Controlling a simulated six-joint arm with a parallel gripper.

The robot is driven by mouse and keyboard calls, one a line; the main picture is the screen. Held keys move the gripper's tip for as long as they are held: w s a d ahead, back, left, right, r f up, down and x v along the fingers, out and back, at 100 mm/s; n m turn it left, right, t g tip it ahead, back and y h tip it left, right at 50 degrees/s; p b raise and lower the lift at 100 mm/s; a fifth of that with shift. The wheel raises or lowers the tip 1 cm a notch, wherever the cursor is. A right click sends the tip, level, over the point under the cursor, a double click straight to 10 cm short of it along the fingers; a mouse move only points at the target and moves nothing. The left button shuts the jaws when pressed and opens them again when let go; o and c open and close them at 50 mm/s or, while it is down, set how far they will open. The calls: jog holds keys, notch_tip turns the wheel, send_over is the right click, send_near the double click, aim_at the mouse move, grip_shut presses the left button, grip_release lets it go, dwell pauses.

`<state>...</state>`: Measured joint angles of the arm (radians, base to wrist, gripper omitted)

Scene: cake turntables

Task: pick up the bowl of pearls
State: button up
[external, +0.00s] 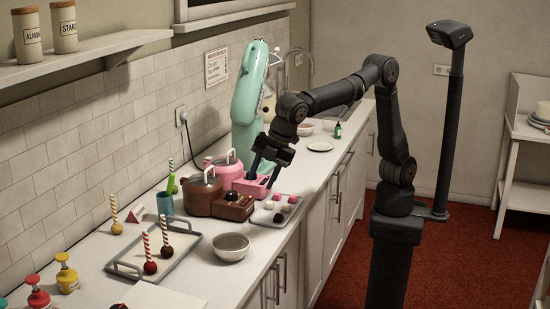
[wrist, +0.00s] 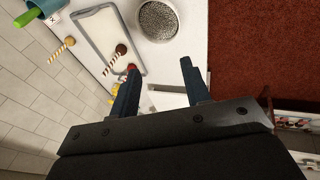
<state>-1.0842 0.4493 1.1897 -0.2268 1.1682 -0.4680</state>
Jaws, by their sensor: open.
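The bowl of pearls (external: 231,247) is a small grey metal bowl, upright on the counter near its front edge. In the wrist view the bowl (wrist: 158,20) is at the top centre, filled with small silvery beads. My gripper (external: 264,173) is open and empty, above the counter near the pink and brown pots, farther along the counter than the bowl and higher. In the wrist view the bowl lies beyond my open fingertips (wrist: 160,68), apart from them. Nothing hides the bowl.
A grey-rimmed tray (external: 185,262) with cake pops lies left of the bowl. A brown pot (external: 203,190), a pink pot (external: 228,170) and a tray of small sweets (external: 268,217) stand behind it. A mint-green mixer (external: 247,100) stands farther back.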

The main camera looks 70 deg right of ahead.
jog(key=shift+c, duration=1.1)
jog(key=n+g+h, duration=0.2)
jog(key=n, duration=0.1)
send_over(249, 241)
jog(key=s+a, duration=0.1)
jog(key=s, duration=0.1)
notch_tip(249, 241, down, 15)
jog(key=shift+w+a+f, duration=0.1)
jog(key=shift+w+f, duration=0.1)
jog(key=shift+f, duration=0.7)
jog(key=shift+w+a+f, duration=0.1)
jog(key=shift+w+f, duration=0.15)
jog(key=shift+f, duration=0.65)
jog(key=shift+w+a+f, duration=0.1)
jog(key=shift+w+f, duration=0.1)
jog(key=shift+f, duration=0.7)
grip_shut()
